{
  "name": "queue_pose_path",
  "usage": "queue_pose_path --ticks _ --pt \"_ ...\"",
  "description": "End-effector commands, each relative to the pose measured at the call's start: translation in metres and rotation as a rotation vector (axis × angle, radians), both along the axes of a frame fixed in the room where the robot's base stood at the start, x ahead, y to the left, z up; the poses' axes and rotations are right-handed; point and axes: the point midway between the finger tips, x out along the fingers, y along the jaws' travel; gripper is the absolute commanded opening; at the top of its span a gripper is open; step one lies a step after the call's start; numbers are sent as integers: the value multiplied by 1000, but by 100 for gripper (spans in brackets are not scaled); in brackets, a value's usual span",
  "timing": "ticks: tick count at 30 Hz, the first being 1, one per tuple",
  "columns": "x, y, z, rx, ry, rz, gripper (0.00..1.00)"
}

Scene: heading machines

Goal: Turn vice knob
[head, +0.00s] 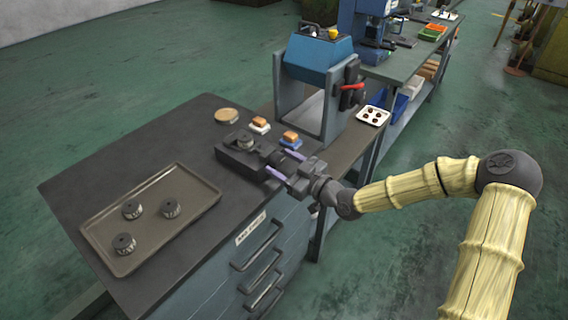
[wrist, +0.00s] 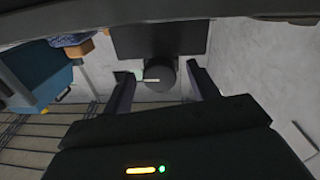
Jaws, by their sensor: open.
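The dark vice (head: 232,156) sits on the dark bench top near its right edge, with a round part on its top. In the wrist view the vice body (wrist: 160,38) is a dark block at the top middle. Its round dark knob (wrist: 162,75) faces my gripper, with a thin pale bar to its left. My gripper (head: 282,158) is level with the vice's front end. Its two purple fingers are open, one on each side of the knob, with gaps on both sides in the wrist view (wrist: 163,88). The knob is mostly hidden in the head view.
A brown tray (head: 101,232) with three dark round parts lies on the left of the bench. Small orange-topped blocks (head: 260,124) and a round tan disc (head: 227,116) lie behind the vice. A blue machine (head: 318,55) stands beyond, with a white tray (head: 373,116) beside it.

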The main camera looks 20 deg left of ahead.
Motion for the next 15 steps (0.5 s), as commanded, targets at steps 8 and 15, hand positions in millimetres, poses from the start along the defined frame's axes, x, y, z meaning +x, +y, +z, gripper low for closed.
queue_pose_path --ticks 8,15 --pt "0 0 0 0 0 0 20" --pt "0 0 0 3 5 0 15"
